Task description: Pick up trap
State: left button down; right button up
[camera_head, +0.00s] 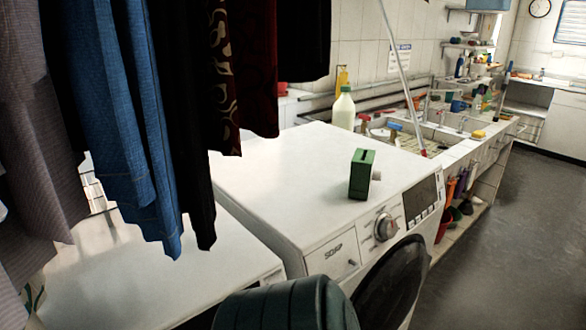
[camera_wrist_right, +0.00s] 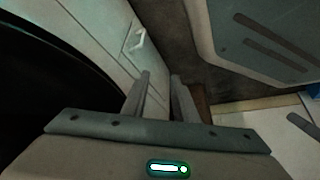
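A small upright green box (camera_head: 362,174), the only thing here that could be the trap, stands on top of the white washing machine (camera_head: 290,170) near its front edge. A small pale round part sticks out from its right side. I cannot confirm from its look that it is a trap. My right gripper (camera_wrist_right: 160,80) shows in the right wrist view with its two fingers apart and nothing between them. The green box is not in that view. My left gripper is in neither view.
Hanging clothes (camera_head: 145,120) fill the upper left. A white bottle (camera_head: 343,108) stands behind the washer. A cluttered sink (camera_head: 425,140) lies beyond. The washer top around the box is clear; floor (camera_head: 510,230) is free at right.

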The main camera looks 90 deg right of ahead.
aim_at(361, 164)
jog(key=z, duration=3.2)
jog(key=k, duration=0.5)
jog(key=i, duration=0.5)
